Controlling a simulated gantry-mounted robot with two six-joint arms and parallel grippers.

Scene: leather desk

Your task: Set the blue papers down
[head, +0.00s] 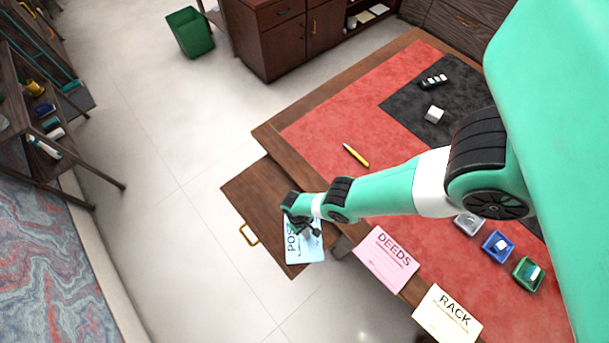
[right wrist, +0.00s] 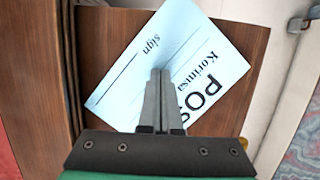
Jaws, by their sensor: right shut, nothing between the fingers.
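The blue paper (head: 308,252), printed "POS…", lies on a brown wooden board (head: 250,200) that juts out from the desk's left edge. Only one blue sheet shows clearly. My right gripper (head: 312,230) is over the paper's upper part. Its fingers (right wrist: 160,80) are pressed together with nothing between them and hide a strip of the sheet. I cannot tell whether the fingertips touch it. My left gripper is not in view.
A pink "DEEDS" sheet (head: 386,260) and a cream "RACK" sheet (head: 447,316) lie along the desk's front edge. A yellow pen (head: 356,155) is on the red leather. Small bins (head: 497,246) stand at right. The board has a brass handle (head: 248,235). Open floor lies left.

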